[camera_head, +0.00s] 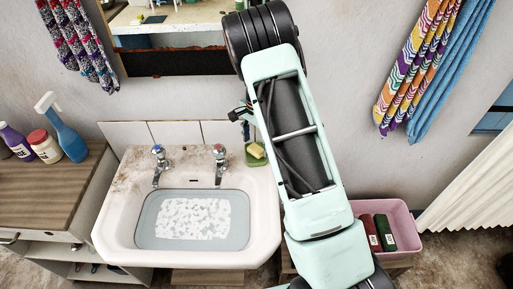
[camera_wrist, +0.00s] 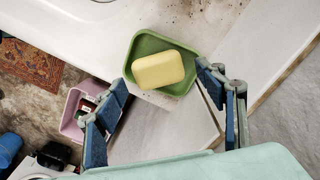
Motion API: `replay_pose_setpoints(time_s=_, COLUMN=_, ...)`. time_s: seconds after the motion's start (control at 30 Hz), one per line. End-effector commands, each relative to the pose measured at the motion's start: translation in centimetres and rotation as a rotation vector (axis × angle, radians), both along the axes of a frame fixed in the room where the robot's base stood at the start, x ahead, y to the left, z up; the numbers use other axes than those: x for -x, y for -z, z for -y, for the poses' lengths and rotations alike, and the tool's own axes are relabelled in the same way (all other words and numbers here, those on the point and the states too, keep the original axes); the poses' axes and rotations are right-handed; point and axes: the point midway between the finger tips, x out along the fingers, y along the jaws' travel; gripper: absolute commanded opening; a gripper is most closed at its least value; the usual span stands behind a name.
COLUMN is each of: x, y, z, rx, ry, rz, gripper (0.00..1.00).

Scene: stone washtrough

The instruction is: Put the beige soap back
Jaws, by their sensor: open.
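The beige soap (camera_head: 257,150) is a pale yellow bar at the back right corner of the white sink. It lies in a green soap dish (camera_head: 252,160), whose raised rim shows around it. In the wrist view the soap (camera_wrist: 158,69) rests inside the green dish (camera_wrist: 145,43), slightly tilted in the picture. My gripper (camera_wrist: 160,102) is open, with its blue-padded fingers spread wide below and to either side of the dish in the picture. Nothing is between the fingers. In the head view my arm hides part of the sink's right side, and the gripper is only partly visible.
The sink (camera_head: 115,194) has two taps (camera_head: 159,163) and cloudy water in its basin. A pink bin (camera_head: 400,217) with red and dark green items stands right of my arm. Bottles (camera_head: 62,130) stand on a wooden counter at left. Towels (camera_head: 420,65) hang on the wall at right.

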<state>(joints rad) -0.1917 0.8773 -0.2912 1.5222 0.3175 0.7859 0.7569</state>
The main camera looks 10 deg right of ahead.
Motion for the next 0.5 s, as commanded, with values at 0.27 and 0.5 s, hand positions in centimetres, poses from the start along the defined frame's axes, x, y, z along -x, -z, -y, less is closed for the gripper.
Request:
replay_pose_setpoints(time_s=0.27, x=-0.1, y=-4.2, z=0.0, rx=0.0, ry=-0.001, rz=0.002, gripper=0.65)
replay_pose_setpoints(time_s=0.5, x=0.0, y=-5.1, z=0.0, rx=0.001, ry=0.0, rz=-0.001, gripper=0.65)
